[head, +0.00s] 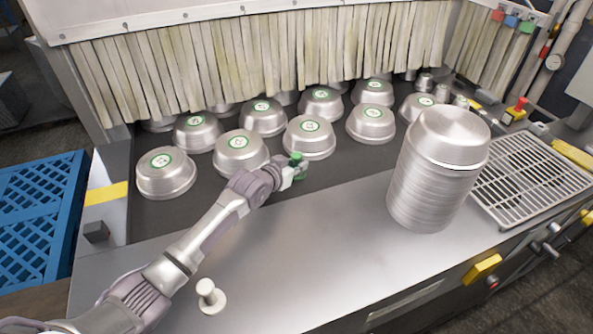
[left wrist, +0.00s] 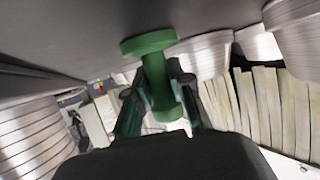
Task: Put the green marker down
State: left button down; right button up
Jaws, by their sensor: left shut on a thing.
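The green marker (head: 298,170) is a short spool shape with a wide flange, and my left gripper (head: 290,177) is shut on it. In the left wrist view the green marker (left wrist: 158,82) stands between the two fingers of the left gripper (left wrist: 158,98), its wide flange toward the dark belt surface. It is over the near edge of the dark belt (head: 160,214), just in front of a pan. I cannot tell whether the flange touches the belt. My right gripper is not in view.
Several upturned pans (head: 166,175) with green-ringed labels stand on the belt before a strip curtain (head: 270,55). A tall pan stack (head: 433,180) stands on the steel counter (head: 330,240). A white marker (head: 210,297) stands nearer. A wire rack (head: 535,180) is at right. The counter's middle is clear.

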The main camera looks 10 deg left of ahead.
pick_arm(q)
jog(key=shift+r, duration=0.2)
jog(key=shift+f, duration=0.15)
jog(key=c, duration=1)
grip_release()
jog(key=shift+f, duration=0.1)
jog(key=shift+c, duration=0.2)
jog(key=shift+s+r, duration=0.15)
jog(key=shift+r, duration=0.05)
jog(key=v, duration=1.2)
jog(key=shift+b, duration=0.3)
